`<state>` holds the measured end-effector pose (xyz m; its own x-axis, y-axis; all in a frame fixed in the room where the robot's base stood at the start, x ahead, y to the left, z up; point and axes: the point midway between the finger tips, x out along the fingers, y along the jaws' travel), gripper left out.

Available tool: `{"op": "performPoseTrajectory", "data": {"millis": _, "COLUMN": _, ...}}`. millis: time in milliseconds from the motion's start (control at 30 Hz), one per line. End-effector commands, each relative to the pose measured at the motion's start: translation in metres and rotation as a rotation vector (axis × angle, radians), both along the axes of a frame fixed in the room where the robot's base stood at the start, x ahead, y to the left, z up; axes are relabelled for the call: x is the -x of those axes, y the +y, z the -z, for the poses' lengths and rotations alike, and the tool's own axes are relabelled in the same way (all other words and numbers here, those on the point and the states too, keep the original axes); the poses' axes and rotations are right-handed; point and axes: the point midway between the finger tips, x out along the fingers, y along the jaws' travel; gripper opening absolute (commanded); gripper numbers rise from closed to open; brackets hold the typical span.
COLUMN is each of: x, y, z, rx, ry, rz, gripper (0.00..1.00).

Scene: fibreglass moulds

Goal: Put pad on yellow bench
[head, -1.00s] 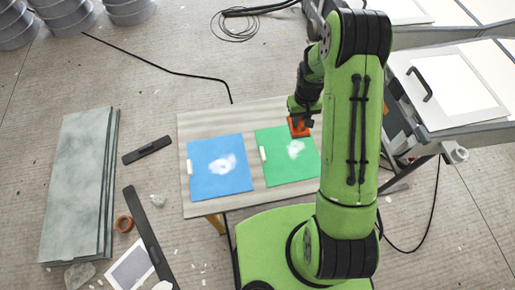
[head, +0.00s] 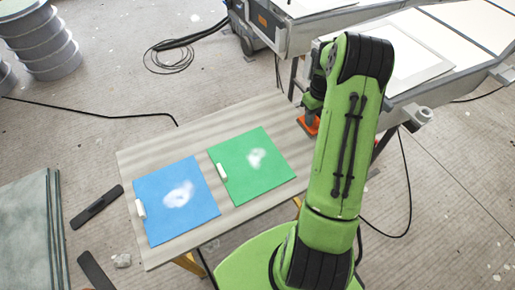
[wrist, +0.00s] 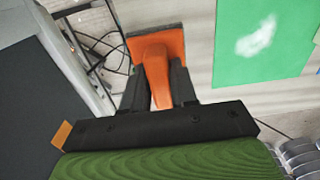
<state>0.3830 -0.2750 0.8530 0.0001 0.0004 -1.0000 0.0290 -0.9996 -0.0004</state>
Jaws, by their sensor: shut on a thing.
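The orange pad (head: 309,125) has a flat square base and an upright handle; it also shows in the wrist view (wrist: 157,48). My gripper (wrist: 157,88) is shut on its handle, one dark finger on each side. In the head view my gripper (head: 313,103) is partly hidden by my green arm. The bench (head: 272,112) has a striped pale top and yellow legs. The pad is over or at the bare right end of the top, beyond the green sheet. I cannot tell whether its base touches the top.
A green sheet (head: 271,178) and a blue sheet (head: 165,222), each with a white patch, lie on the bench. A grey table with white panels (head: 395,62) stands close behind on the right. A black cable (head: 95,113) and dark bars (head: 97,206) lie on the floor.

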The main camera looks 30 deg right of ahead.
Motion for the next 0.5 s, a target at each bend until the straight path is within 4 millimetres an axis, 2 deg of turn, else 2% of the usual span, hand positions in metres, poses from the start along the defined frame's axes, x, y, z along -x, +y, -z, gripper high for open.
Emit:
{"op": "performPoseTrajectory", "data": {"millis": 67, "x": 0.000, "y": 0.000, "z": 0.002, "rx": 0.000, "ry": 0.000, "rz": 0.000, "gripper": 0.00}}
{"op": "performPoseTrajectory", "data": {"millis": 300, "x": 0.000, "y": 0.001, "z": 0.056, "rx": -0.002, "ry": 0.003, "rz": 0.001, "gripper": 0.00}}
{"op": "performPoseTrajectory", "data": {"millis": 500, "x": 0.000, "y": 0.001, "z": 0.084, "rx": -0.002, "ry": 0.002, "rz": 0.000, "gripper": 0.00}}
